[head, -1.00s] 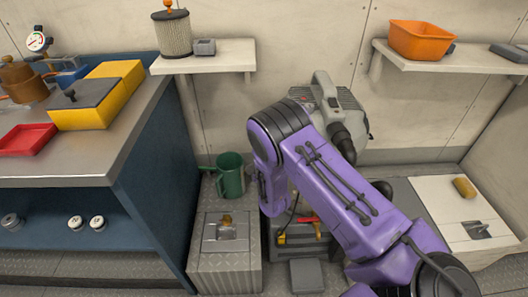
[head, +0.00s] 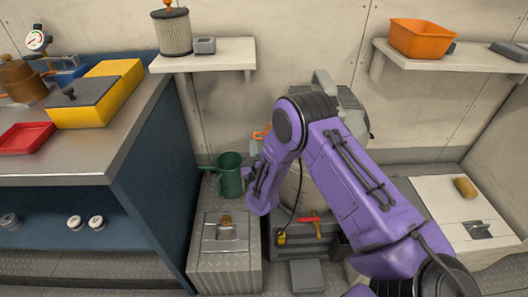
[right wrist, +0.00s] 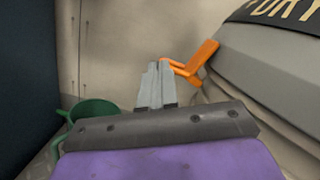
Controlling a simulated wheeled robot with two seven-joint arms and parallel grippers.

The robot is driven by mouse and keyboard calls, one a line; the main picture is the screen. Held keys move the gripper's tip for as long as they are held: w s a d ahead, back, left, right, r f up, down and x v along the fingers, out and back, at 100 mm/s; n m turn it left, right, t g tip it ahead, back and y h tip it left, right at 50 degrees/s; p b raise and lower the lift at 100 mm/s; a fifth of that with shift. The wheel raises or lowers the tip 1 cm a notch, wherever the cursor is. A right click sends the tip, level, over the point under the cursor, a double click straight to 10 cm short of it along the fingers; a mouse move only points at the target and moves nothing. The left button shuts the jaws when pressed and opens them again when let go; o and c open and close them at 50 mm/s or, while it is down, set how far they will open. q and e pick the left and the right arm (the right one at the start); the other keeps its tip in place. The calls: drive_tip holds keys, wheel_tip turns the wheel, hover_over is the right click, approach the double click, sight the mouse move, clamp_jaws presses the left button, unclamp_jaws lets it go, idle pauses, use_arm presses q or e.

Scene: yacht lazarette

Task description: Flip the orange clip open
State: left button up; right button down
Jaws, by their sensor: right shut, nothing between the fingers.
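The orange clip (right wrist: 196,66) juts out from the left side of a large grey ribbed housing (right wrist: 265,60) in the right wrist view. It looks like a forked lever, angled up and to the right. In the head view a small piece of the clip (head: 262,134) shows just left of my purple arm. My right gripper (right wrist: 160,66) is shut and empty. Its fingertips overlap the clip's left end in the wrist picture; I cannot tell whether they touch it. In the head view the right fingertips (head: 256,145) are just below the clip. My left gripper is out of view.
Shelves hold a filter (head: 172,33) and an orange bin (head: 420,38).

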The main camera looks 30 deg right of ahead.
drive_tip(key=shift+w+a+r+m+g+h+b, duration=0.2)
drive_tip(key=shift+r+m+h+b, duration=0.35)
drive_tip(key=shift+m, duration=0.8)
drive_tip(key=shift+w+a+r+m+g+h+b, duration=0.25)
drive_tip(key=shift+r+m, duration=0.35)
drive_tip(key=shift+m, duration=0.7)
drive_tip(key=shift+w+a+r+m+t+h+b, duration=0.1)
drive_tip(key=shift+a+r+m+h+b, duration=0.4)
drive_tip(key=shift+m, duration=0.85)
drive_tip(key=shift+d+r+m, duration=0.1)
drive_tip(key=shift+r+m, duration=0.15)
drive_tip(key=shift+m, duration=0.15)
drive_tip(key=f+b+v, duration=0.2)
drive_tip(key=b+v, duration=0.1)
drive_tip(key=v, duration=1)
drive_tip(key=shift+d+b, duration=0.4)
drive_tip(key=shift+d, duration=0.05)
drive_tip(key=shift+w+f, duration=0.1)
